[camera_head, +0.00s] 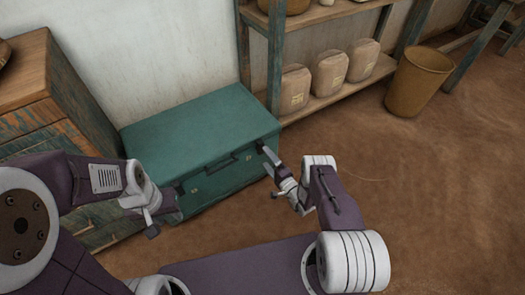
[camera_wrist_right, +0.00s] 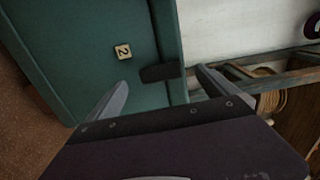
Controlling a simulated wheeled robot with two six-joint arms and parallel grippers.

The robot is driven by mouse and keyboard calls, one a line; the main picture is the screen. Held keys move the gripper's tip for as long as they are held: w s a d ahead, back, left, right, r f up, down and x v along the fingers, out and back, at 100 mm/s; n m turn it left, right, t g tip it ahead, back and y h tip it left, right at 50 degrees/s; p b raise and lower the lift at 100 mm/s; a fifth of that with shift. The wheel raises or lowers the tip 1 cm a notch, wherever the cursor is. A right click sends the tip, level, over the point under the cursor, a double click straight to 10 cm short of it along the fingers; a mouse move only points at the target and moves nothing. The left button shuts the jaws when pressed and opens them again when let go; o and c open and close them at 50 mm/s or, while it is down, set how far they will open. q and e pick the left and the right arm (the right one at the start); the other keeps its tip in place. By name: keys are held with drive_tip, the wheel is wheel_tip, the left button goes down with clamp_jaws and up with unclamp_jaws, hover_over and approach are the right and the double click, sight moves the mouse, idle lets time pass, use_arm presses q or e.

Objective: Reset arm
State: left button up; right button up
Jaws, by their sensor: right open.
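My right gripper (camera_head: 268,160) is open at the right end of the green trunk's (camera_head: 205,128) front. In the right wrist view its two fingers (camera_wrist_right: 161,78) are spread on either side of a dark latch (camera_wrist_right: 160,72); I cannot tell if they touch it. The trunk is closed, and its front shows a small tag marked 2 (camera_wrist_right: 123,51). My left gripper (camera_head: 152,212) is at the trunk's left front corner, near the other latch. Its fingers are partly hidden and too small to judge.
A wooden cabinet (camera_head: 30,75) stands left of the trunk. A shelf (camera_head: 335,95) with several wrapped bundles (camera_head: 328,73) stands behind it to the right. A brown bin (camera_head: 418,82) is on the floor at the upper right. The earthen floor (camera_head: 440,180) on the right is clear.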

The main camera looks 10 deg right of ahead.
drive_tip(key=v, duration=0.3)
drive_tip(key=shift+s+d+p, duration=0.15)
drive_tip(key=shift+s+p, duration=0.25)
